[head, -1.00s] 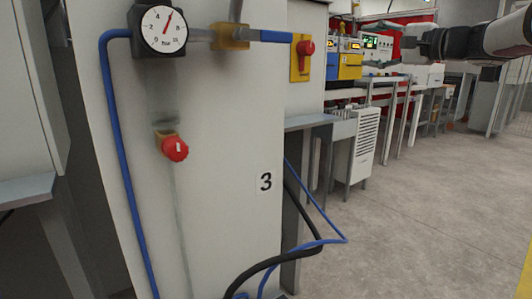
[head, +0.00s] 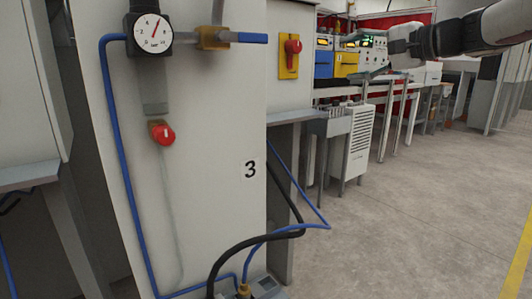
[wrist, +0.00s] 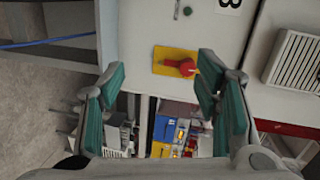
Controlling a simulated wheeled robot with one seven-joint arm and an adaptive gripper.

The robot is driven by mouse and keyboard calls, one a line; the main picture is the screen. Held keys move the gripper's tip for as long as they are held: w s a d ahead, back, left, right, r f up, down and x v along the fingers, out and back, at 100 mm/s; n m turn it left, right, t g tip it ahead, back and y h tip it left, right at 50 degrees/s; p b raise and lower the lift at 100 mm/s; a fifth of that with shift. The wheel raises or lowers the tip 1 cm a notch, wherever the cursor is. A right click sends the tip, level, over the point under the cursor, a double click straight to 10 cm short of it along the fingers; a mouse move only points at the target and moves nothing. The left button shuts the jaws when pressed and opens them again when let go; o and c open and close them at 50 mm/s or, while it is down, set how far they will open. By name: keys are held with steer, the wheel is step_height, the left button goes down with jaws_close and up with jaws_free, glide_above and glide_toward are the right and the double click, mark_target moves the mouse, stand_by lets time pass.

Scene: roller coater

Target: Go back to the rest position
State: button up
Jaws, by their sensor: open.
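My gripper (head: 362,56) is at the upper right in the head view, held in the air with my arm reaching in from the right edge. It is open and empty. In the wrist view its two green-padded fingers (wrist: 160,75) are spread wide, with nothing between the pads. A red rotary switch on a yellow plate (head: 290,58) is on the cabinet, left of my gripper in the head view. In the wrist view the switch (wrist: 180,66) shows beyond the gap between the fingers, apart from them.
A grey cabinet (head: 210,110) marked 3 carries a pressure gauge (head: 151,34) and a red knob (head: 162,133). Blue and black hoses (head: 255,237) hang low beside it. A white vented unit (head: 351,142) and benches stand behind. The floor (head: 400,220) at right is clear.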

steer(key=s+a+f+n+g+h, duration=0.25)
steer(key=s+a+f, duration=0.3)
steer(key=s, duration=0.55)
steer(key=s+a+f+n+g+h, duration=0.15)
steer(key=s+a+f+g, duration=0.25)
steer(key=s+f, duration=0.45)
steer(key=s+d+f+n+g+h, duration=0.25)
steer(key=s+f, duration=0.25)
steer(key=s, duration=0.5)
steer(key=s+d+f+n+g+h, duration=0.1)
steer(key=s+d+f+h, duration=0.15)
steer(key=s+f, duration=0.55)
steer(key=s+d+f+n+g+h, duration=0.1)
steer(key=s+d+f+g+h, duration=0.15)
steer(key=s, duration=0.95)
step_height(320, 180, up, 31)
steer(key=d+t+p, duration=0.1)
steer(key=t+p, duration=0.4)
steer(key=p, duration=2.5)
steer(key=shift+f+y, duration=0.2)
steer(key=shift+y, duration=0.25)
steer(key=shift+w, duration=0.15)
steer(key=shift+c, duration=0.4)
